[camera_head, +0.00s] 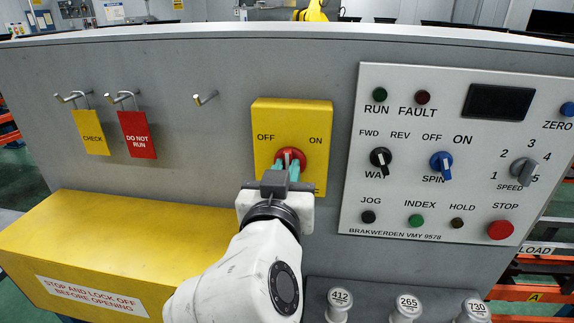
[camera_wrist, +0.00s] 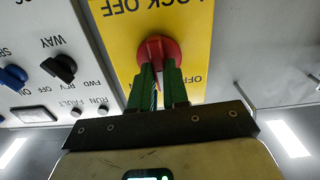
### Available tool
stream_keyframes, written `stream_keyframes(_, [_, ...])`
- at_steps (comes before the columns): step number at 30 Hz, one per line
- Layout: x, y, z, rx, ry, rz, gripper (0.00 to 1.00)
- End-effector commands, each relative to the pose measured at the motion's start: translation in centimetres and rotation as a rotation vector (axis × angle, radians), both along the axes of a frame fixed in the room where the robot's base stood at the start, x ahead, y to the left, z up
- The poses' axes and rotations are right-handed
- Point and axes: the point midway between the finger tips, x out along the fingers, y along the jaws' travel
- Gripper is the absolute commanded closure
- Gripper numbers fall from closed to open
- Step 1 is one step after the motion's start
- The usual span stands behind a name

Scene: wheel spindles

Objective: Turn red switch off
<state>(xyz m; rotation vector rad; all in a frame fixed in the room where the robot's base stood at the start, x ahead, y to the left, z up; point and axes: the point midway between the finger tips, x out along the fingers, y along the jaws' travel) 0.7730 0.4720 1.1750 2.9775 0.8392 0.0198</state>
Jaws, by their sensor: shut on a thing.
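The red switch (camera_head: 289,153) is a round rotary knob on a yellow plate (camera_head: 262,112). The plate has OFF printed at its upper left and ON at its upper right. My gripper (camera_head: 289,164) reaches it from below and in front, with its green fingers shut on the switch's handle. The wrist view shows the red switch (camera_wrist: 158,47) upside down, with the fingers (camera_wrist: 161,72) at its near side. The fingers hide much of the handle. It looks roughly upright in the head view, but I cannot tell its exact angle.
A grey control panel (camera_head: 456,91) with knobs and buttons stands right of the plate. Hooks at the left hold a yellow CHECK tag (camera_head: 91,133) and a red DO NOT RUN tag (camera_head: 137,135); another hook (camera_head: 206,98) is empty. A yellow cover (camera_head: 110,245) juts out at the lower left.

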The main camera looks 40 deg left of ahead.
Motion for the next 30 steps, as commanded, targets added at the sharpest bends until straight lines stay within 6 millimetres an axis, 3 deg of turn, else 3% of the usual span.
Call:
stream_keyframes(18, [-0.11, 0.24, 0.15, -0.467, -0.286, 0.0, 1.0])
stream_keyframes(30, [-0.17, 0.32, -0.06, -0.618, -0.379, 0.001, 1.0])
